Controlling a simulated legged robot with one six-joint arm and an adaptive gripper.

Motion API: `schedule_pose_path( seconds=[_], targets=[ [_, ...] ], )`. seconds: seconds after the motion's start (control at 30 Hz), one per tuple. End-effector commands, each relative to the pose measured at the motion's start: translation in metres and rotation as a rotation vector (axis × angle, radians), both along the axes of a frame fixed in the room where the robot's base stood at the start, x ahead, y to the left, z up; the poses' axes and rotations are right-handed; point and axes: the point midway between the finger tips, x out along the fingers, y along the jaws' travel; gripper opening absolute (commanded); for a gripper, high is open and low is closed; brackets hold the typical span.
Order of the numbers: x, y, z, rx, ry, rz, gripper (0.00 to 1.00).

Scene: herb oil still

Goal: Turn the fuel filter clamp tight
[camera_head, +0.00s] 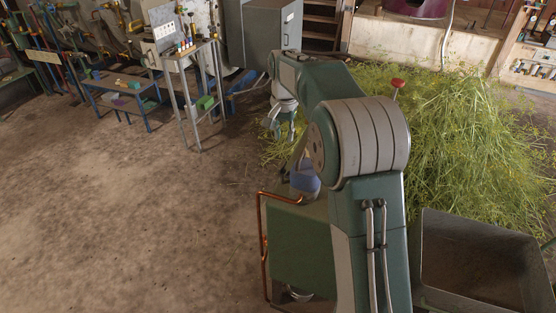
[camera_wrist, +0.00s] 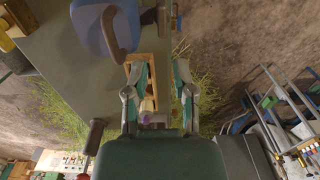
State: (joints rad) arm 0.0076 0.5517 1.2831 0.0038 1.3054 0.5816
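I cannot make out the fuel filter clamp for certain in either view. My gripper (camera_wrist: 155,72) is open in the wrist view, its two fingers well apart, with nothing gripped. Between the fingers shows a light wooden frame (camera_wrist: 149,66), with a small tan and purple piece (camera_wrist: 149,106) nearer the palm; I cannot tell how far off they are. A blue jug-like vessel with a dark handle (camera_wrist: 107,25) is beyond the fingers. In the head view my gripper (camera_head: 282,130) hangs in front of the grey cabinet, its fingertips partly blurred against the greenery.
A green box-like unit with a copper rail (camera_head: 263,240) stands at lower centre, with a blue object (camera_head: 305,182) by it. A herb heap (camera_head: 470,150) and metal bin (camera_head: 475,260) fill the right. A grey cabinet (camera_head: 262,38) stands behind.

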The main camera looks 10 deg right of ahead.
Motion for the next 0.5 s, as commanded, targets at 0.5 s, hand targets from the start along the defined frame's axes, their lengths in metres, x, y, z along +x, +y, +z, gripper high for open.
schedule_pose_path(
  seconds=[0.5],
  targets=[
    [0.000, 0.004, -0.077, -0.004, 0.005, 0.001, 0.34]
  ],
)
